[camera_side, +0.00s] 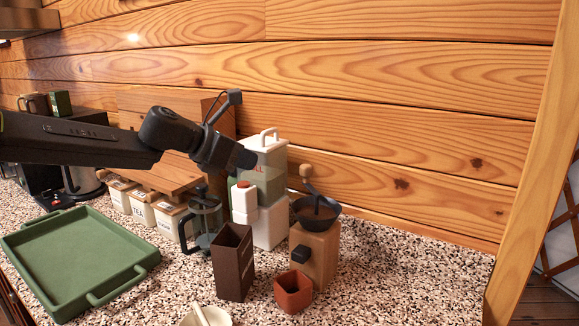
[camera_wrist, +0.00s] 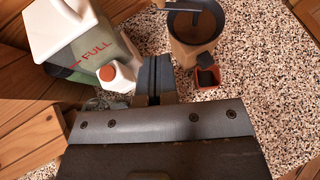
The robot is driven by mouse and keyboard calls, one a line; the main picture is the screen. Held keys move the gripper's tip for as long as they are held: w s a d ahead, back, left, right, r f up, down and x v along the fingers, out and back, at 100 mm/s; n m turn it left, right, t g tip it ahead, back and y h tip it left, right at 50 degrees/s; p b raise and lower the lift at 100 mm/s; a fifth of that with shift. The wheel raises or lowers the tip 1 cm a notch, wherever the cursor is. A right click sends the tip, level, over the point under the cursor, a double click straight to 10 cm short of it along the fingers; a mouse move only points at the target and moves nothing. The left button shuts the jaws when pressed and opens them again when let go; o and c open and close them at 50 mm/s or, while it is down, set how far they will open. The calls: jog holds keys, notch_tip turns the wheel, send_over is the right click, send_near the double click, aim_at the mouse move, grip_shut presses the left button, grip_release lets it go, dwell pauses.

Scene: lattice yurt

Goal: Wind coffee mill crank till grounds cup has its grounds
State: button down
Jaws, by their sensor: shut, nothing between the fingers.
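The wooden coffee mill (camera_side: 316,258) stands upright on the speckled counter, with a dark hopper bowl on top. Its crank (camera_side: 311,187) rises from the bowl and ends in a wooden knob (camera_side: 306,171). In the wrist view the mill (camera_wrist: 190,52) is at the top, with part of the crank arm over the bowl. The reddish-brown grounds cup (camera_side: 293,292) sits at the mill's front; it also shows in the wrist view (camera_wrist: 207,91). Its inside looks dark, and I cannot tell what it holds. My gripper (camera_side: 248,159) is shut and empty, left of the knob and apart from it.
A white and green canister (camera_side: 271,220) and a red-capped white bottle (camera_side: 243,216) stand below my gripper. A dark brown box (camera_side: 232,265) and French press (camera_side: 205,218) are left of the mill. A green tray (camera_side: 72,270) lies left. The counter right of the mill is clear.

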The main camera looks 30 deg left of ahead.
jog(key=w+r+x, duration=0.1)
jog(key=x, duration=1)
jog(key=shift+w+d+r, duration=0.2)
jog(key=shift+d+r, duration=0.05)
jog(key=shift+d, duration=0.05)
jog(key=shift+w+m+g+h, duration=0.3)
jog(key=shift+w+m+h, duration=0.1)
jog(key=shift+m+h, duration=0.2)
